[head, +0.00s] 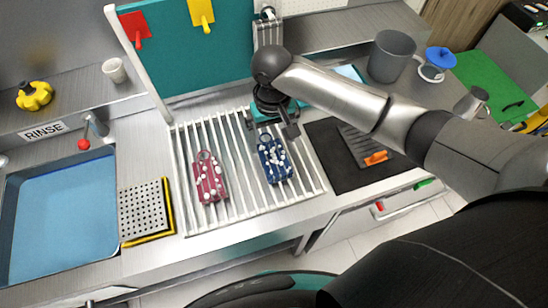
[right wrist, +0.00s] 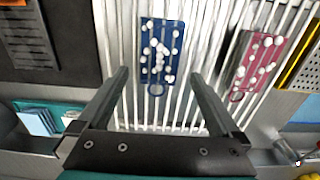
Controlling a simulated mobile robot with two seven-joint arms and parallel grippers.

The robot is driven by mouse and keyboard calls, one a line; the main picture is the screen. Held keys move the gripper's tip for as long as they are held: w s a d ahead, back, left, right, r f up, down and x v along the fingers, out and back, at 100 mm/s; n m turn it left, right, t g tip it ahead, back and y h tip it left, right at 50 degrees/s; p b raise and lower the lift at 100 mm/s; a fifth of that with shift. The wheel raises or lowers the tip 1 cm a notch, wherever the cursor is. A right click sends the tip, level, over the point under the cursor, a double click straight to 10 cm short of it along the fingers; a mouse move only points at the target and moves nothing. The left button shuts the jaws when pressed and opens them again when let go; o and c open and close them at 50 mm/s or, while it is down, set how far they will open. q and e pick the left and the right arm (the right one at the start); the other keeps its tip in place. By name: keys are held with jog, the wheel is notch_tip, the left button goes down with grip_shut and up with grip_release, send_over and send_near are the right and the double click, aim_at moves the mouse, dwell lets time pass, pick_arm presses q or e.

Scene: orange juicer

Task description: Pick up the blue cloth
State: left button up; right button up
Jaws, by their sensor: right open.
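The blue cloth (head: 275,160) with white spots lies flat on the white slatted rack (head: 232,214). In the right wrist view the blue cloth (right wrist: 161,48) lies ahead of the fingers, roughly centred between them, with a small ring at its near end. My right gripper (head: 276,128) is over the far end of the blue cloth in the head view. In the right wrist view its two fingers (right wrist: 161,78) are wide apart with nothing between their tips. My left gripper is not seen.
A pink spotted cloth (head: 208,178) lies left of the blue one on the rack. A black mat (head: 335,165) with a grater-like tool (head: 362,148) lies right. A perforated tray (head: 143,210) and blue sink basin (head: 62,215) are left. A teal panel (head: 185,50) stands behind.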

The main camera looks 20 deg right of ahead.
aim_at(273, 153)
jog(key=shift+f, duration=1.5)
jog(key=f, duration=0.4)
jog(key=shift+w+f+b, duration=0.2)
jog(key=shift+b, duration=0.1)
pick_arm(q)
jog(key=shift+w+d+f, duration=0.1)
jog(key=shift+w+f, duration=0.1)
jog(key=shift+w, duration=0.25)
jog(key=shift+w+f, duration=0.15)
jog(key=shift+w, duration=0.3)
pick_arm(e)
jog(key=c, duration=0.4)
jog(key=shift+d, duration=0.1)
jog(key=c, duration=0.7)
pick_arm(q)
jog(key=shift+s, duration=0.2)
pick_arm(e)
jog(key=shift+c, duration=0.2)
jog(key=shift+r, duration=0.15)
